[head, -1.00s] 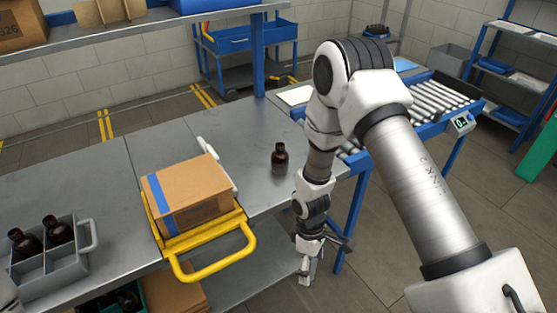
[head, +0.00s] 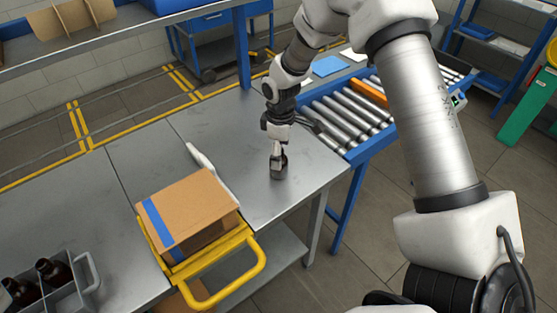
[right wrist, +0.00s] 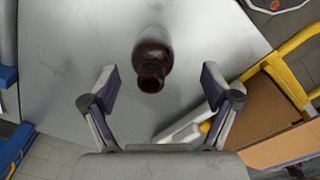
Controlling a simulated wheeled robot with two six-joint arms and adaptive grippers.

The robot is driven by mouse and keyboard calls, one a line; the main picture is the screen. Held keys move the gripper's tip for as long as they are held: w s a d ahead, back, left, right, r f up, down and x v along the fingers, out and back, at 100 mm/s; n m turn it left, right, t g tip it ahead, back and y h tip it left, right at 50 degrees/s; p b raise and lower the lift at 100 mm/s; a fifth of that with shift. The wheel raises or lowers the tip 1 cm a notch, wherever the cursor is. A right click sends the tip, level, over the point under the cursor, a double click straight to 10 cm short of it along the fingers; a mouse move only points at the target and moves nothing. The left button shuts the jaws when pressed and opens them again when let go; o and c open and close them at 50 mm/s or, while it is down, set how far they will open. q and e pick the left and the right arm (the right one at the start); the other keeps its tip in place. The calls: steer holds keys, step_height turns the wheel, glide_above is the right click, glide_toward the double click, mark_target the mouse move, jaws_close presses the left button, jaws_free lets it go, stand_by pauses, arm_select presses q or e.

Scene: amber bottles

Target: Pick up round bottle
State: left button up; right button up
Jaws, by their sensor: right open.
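The round bottle is dark brown and stands upright on the grey metal table. In the head view the bottle (head: 279,171) is mostly hidden behind my right gripper (head: 277,153). In the right wrist view the bottle (right wrist: 152,62) shows its open neck towards the camera, a little beyond the fingertips. My right gripper (right wrist: 158,82) is open, its two fingers spread to either side of the bottle's neck, with no contact visible. My left gripper is not in view.
A cardboard box (head: 190,215) sits in a yellow-handled frame (head: 262,262) left of the bottle. A grey crate (head: 87,268) with brown bottles is at lower left. A roller conveyor (head: 340,115) adjoins the table's right side.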

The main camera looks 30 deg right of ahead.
steer(key=f, duration=0.1)
steer(key=w+f, duration=0.1)
steer(key=f, duration=0.1)
steer(key=f+p, duration=0.1)
steer(key=f, duration=0.1)
steer(key=shift+w+d+f, duration=0.1)
steer(key=shift+w+d, duration=0.05)
steer(key=shift+w, duration=0.2)
steer(key=shift+s, duration=0.15)
steer(key=shift+s+r, duration=0.2)
steer(key=shift+r, duration=0.1)
steer(key=c, duration=0.4)
steer(key=shift+s, duration=0.1)
steer(key=c, duration=0.9)
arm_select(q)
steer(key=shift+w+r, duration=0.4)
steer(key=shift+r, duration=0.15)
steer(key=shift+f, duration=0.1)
